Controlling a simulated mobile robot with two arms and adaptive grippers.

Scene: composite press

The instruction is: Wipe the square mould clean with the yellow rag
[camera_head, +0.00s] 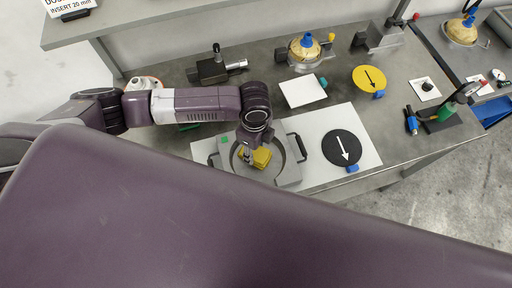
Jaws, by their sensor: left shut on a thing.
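The square mould (288,172) is a grey block with a round recess and dark side handles. It lies on a white sheet on the bench. My left gripper (248,156) points down over the recess and is shut on the yellow rag (262,157). The rag is inside the mould's outline; whether it presses on the surface is hard to tell. My arm hides part of the mould's far edge. My right gripper is not in view.
On the bench (330,95) are a black disc (342,148) with a white arrow, a yellow disc (369,78), a white plate (302,91) and a black clamp-like device (213,68). A shelf (130,14) overhangs the back left. My purple body fills the foreground.

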